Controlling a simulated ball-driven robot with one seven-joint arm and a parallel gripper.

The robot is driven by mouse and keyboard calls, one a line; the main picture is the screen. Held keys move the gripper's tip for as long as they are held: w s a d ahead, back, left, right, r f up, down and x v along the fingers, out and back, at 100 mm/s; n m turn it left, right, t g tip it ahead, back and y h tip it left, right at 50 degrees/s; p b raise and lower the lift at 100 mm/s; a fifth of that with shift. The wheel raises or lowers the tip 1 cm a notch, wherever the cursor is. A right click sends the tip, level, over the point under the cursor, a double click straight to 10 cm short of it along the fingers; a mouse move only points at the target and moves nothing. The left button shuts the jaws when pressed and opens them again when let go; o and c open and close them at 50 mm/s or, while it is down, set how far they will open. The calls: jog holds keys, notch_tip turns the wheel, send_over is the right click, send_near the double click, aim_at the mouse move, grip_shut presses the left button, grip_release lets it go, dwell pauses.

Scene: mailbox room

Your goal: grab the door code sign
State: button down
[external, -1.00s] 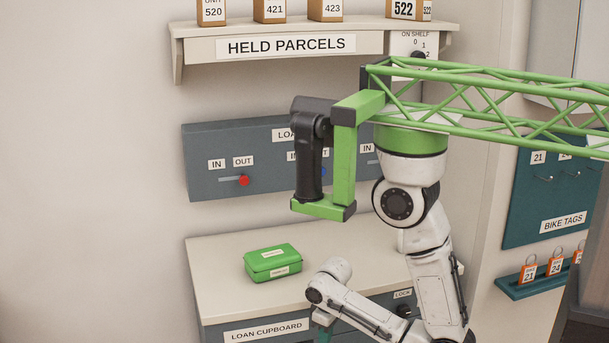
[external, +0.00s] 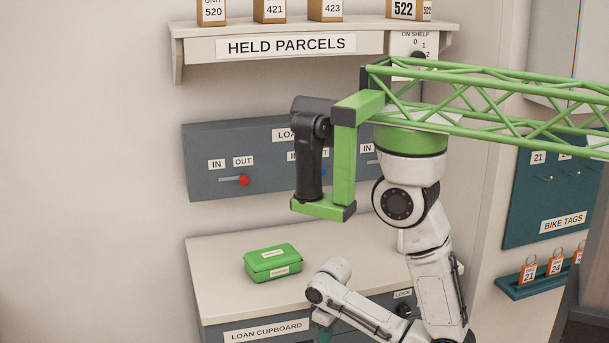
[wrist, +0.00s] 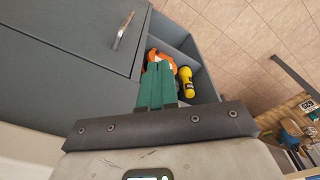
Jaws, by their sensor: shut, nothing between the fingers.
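I cannot make out a door code sign in either view. My gripper (wrist: 158,70) shows in the wrist view as two teal fingers pressed side by side, shut, with nothing between them. Its tips point at an open compartment (wrist: 205,82) of the grey cupboard. In the external view only a teal bit of my gripper shows at the bottom edge, in front of the loan cupboard; the fingertips are out of frame.
The compartment holds a yellow torch (wrist: 186,82) and an orange item (wrist: 160,60). A grey door with a handle (wrist: 124,30) is beside it. A green box (external: 273,262) lies on the loan cupboard top (external: 215,265). The bike tags board (external: 540,190) hangs at right.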

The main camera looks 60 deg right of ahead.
jog(key=c, duration=0.8)
grip_release()
jog(key=shift+o, duration=0.2)
